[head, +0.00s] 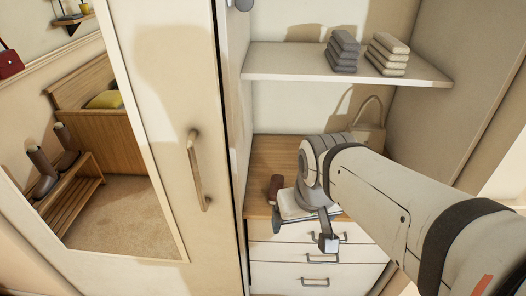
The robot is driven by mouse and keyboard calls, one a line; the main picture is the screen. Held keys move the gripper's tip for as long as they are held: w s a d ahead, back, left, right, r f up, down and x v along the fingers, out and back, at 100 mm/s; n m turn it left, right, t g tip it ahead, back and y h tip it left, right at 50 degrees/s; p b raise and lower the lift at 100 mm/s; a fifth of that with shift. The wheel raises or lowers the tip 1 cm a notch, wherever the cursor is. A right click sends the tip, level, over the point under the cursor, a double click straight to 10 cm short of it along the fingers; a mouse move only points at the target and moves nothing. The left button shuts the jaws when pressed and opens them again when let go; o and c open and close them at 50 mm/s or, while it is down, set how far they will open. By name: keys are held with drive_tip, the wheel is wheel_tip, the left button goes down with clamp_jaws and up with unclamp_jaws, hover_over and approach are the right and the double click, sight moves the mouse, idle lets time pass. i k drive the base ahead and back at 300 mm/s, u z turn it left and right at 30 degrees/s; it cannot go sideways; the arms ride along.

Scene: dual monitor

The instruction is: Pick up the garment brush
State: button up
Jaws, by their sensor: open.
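My gripper (304,232) is open, in front of the drawers and by the front edge of the wooden top inside the wardrobe. Nothing shows between its jaws. A small dark brown object (275,187) is on the wooden top (268,158), just left of and behind my gripper in the picture. It may be the garment brush, but it is too small and partly covered for me to be sure. My arm and wrist hide much of the top's right side.
A shelf (290,63) above holds folded grey (342,52) and beige (388,55) cloths. A beige handbag (371,125) stands behind my wrist. White drawers (275,256) with handles are below. A mirrored door (222,240) stands close on the left.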

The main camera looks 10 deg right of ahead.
sight(277, 183)
drive_tip(key=z, duration=1.35)
drive_tip(key=k, duration=0.95)
drive_tip(key=u, duration=0.8)
drive_tip(key=i, duration=1)
drive_tip(key=u, duration=0.1)
